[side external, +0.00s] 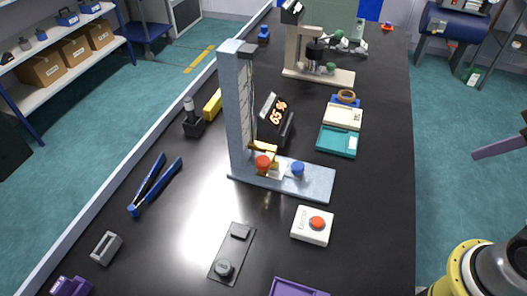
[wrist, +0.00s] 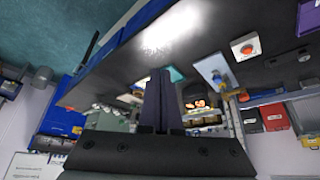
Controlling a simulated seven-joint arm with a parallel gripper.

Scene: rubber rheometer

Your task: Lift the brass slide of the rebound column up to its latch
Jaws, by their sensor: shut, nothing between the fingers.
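The rebound column (side external: 237,120) stands upright on its pale base plate (side external: 315,183) in mid-table. The brass slide (side external: 262,146) sits low on the column, just above a red knob (side external: 262,162). A blue knob (side external: 297,169) is on the base to its right. The latch is too small to make out. In the wrist view, which is tilted, the base plate (wrist: 207,66) and blue knob (wrist: 216,77) show beyond my gripper (wrist: 160,75). My gripper's fingers are together and empty, apart from the column. The fingers are not clearly visible in the side view.
A white box with a red button (side external: 313,224) is in front, and a teal tray (side external: 338,141) is behind right. Blue-handled pliers (side external: 153,187) lie left. Table between pliers and column is clear.

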